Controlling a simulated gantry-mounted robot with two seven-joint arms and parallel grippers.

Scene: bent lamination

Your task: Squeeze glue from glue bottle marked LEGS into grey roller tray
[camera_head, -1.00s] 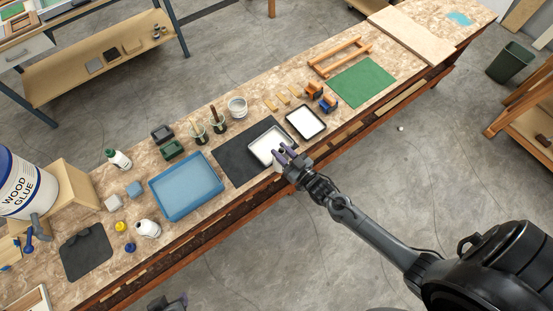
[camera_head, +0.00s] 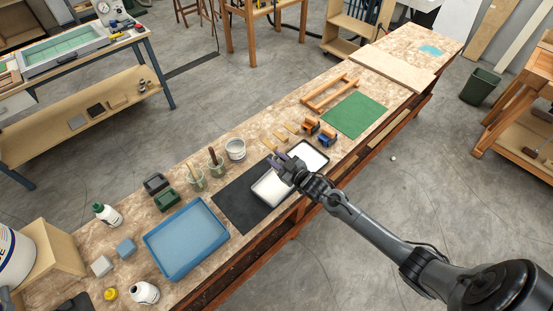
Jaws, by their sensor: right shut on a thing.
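A white bottle with a green cap (camera_head: 108,216) stands at the left of the bench. Another white bottle (camera_head: 145,293) is near the front edge. I cannot read LEGS on either bottle. My left gripper is out of view.
A dark-rimmed tray with white inside (camera_head: 313,155) lies right beside the grey tray. A blue tray (camera_head: 160,268), brush jars (camera_head: 195,179), a white tub (camera_head: 235,149) and a green mat (camera_head: 355,116) share the bench (camera_head: 305,108). The bench's front edge runs below the arm.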

